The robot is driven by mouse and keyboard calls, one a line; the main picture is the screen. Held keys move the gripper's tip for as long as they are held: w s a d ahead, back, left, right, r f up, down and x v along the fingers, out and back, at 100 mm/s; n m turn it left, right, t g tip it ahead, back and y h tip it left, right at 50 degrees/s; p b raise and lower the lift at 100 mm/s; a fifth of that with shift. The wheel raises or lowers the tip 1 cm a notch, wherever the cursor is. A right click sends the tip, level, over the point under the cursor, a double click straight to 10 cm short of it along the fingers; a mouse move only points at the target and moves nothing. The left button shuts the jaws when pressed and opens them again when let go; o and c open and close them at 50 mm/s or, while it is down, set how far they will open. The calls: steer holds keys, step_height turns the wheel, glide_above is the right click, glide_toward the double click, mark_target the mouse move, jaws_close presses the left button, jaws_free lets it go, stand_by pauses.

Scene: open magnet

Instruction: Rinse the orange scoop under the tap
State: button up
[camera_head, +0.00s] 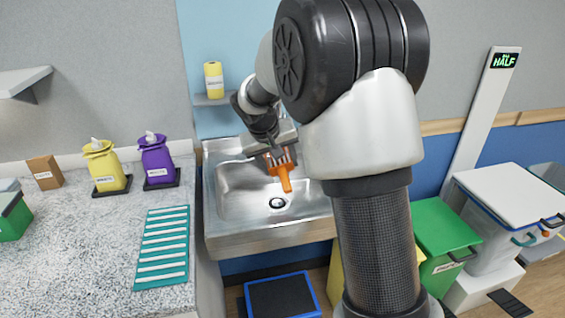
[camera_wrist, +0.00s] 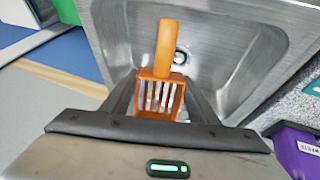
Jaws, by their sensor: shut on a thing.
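The orange scoop (camera_head: 285,181) is held over the metal sink (camera_head: 234,203), with its handle pointing down toward the drain. In the wrist view the orange scoop (camera_wrist: 160,75) shows a slotted head near my fingers and a plain handle reaching out over the basin (camera_wrist: 218,50). My gripper (camera_head: 273,160) is shut on the scoop at its slotted end; it also shows in the wrist view (camera_wrist: 158,103). The tap is hidden behind my arm and gripper, and I cannot make out any running water.
A yellow bag (camera_head: 104,168) and a purple bag (camera_head: 157,160) stand on the speckled counter left of the sink, near a striped teal mat (camera_head: 163,246). A yellow bottle (camera_head: 214,80) stands on a shelf above. A green bin (camera_head: 440,238) is to the right.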

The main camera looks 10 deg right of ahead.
mark_target(272, 171)
steer(key=shift+s+a+b, duration=0.5)
steer(key=shift+s+a, duration=0.2)
steer(key=shift+s, duration=0.15)
steer(key=shift+s+a+b, duration=0.5)
steer(key=shift+s+a, duration=0.15)
steer(key=shift+s, duration=0.2)
steer(key=shift+r, duration=0.1)
steer(key=s+a+r, duration=0.3)
steer(key=s, duration=0.1)
steer(key=shift+r, duration=0.4)
steer(key=shift+f, duration=0.1)
stand_by(0.5)
steer(key=s+d+f, duration=0.3)
steer(key=s+f, duration=0.4)
steer(key=f, duration=0.1)
step_height(272, 171, up, 10)
steer(key=w+p, duration=0.2)
steer(key=p, duration=1.3)
